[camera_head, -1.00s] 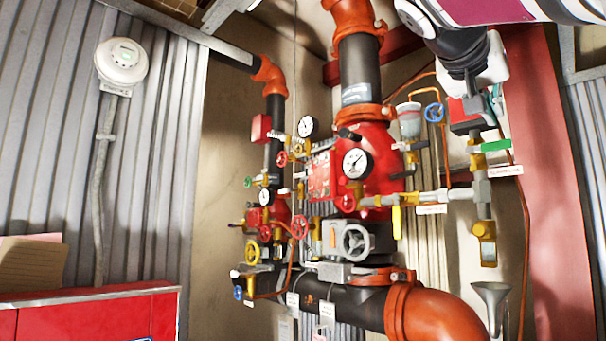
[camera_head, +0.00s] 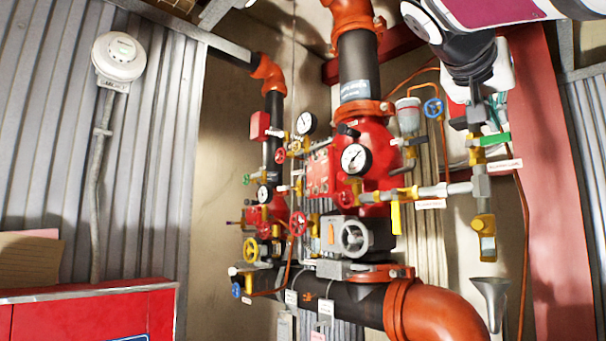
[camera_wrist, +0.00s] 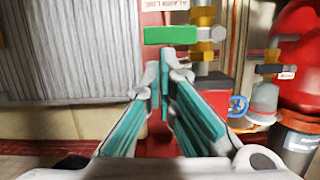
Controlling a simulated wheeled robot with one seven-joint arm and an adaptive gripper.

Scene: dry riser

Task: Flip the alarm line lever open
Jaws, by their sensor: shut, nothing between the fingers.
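The alarm line lever is a green bar. In the head view the green lever (camera_head: 494,139) lies crosswise on brass and grey fittings at the right of the valve assembly, above a white label (camera_head: 504,165). In the wrist view the green lever (camera_wrist: 171,35) lies level, just beyond the fingertips, its right end at a grey nut and brass fitting. My gripper (camera_wrist: 166,70) is shut and empty, its teal-padded fingers pointing at the lever. In the head view my gripper (camera_head: 474,108) hangs just above the lever. Whether it touches the lever cannot be told.
A yellow-handled valve (camera_head: 396,217), a blue handwheel (camera_head: 433,110) and a clear cup (camera_head: 408,115) stand left of the lever. A brass fitting (camera_head: 483,225) and grey funnel (camera_head: 492,297) are below. A red column (camera_head: 545,200) stands close on the right.

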